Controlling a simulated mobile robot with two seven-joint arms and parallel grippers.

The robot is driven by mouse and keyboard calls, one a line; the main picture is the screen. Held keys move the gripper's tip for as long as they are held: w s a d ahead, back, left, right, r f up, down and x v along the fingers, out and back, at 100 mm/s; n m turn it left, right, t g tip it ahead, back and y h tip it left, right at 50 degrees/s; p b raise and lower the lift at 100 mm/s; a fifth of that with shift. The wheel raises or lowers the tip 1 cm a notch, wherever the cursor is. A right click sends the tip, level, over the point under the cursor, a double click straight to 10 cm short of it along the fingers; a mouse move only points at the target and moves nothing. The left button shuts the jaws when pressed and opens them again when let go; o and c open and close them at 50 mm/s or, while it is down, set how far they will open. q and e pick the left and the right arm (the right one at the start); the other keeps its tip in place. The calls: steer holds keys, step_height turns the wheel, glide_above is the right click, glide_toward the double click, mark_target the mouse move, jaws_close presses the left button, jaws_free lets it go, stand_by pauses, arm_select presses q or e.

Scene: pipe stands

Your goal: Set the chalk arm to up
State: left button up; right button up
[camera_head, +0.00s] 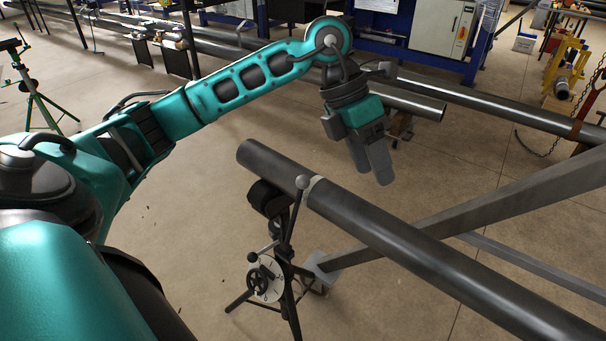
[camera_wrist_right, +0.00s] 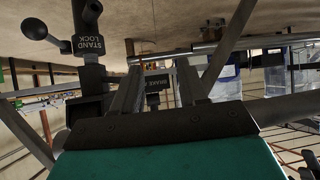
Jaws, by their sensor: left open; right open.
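A long dark pipe (camera_head: 400,240) rests on a black pipe stand (camera_head: 290,290). The stand carries a round pale dial (camera_head: 266,280) with a dark handle. A thin lever with a grey ball knob (camera_head: 302,182) rises from the stand beside a pale band on the pipe. I cannot tell which part is the chalk arm. My left gripper (camera_head: 371,173) is open and empty, pointing down behind the pipe. My right gripper (camera_wrist_right: 157,88) is open in the right wrist view. A "STAND LOCK" block (camera_wrist_right: 88,45) with a ball-ended lever (camera_wrist_right: 35,29) is to its left.
A label starting "BRAKE" (camera_wrist_right: 156,82) shows between the right fingers, apparently beyond them. A grey beam (camera_head: 520,200) crosses near the pipe. Another long pipe (camera_head: 500,108) lies behind, with a cabinet (camera_head: 440,28) at the back. Open floor (camera_head: 200,240) lies left of the stand.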

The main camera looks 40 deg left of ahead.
mark_target(303, 176)
arm_select(q)
steer(key=s+a+r+n+g+y, duration=0.1)
steer(key=a+r+n+y, duration=0.15)
steer(key=a+y, duration=0.7)
steer(key=a+f+h, duration=0.1)
steer(key=f, duration=0.3)
steer(key=a+f+h, duration=0.1)
steer(key=f, duration=0.3)
steer(key=a+f+h, duration=0.1)
steer(key=f, duration=0.3)
steer(key=shift+s+a+f+h+b, duration=0.1)
steer(key=shift+a+h+b, duration=0.2)
steer(key=shift+a+h, duration=0.1)
steer(key=shift+c, duration=0.4)
jaws_close()
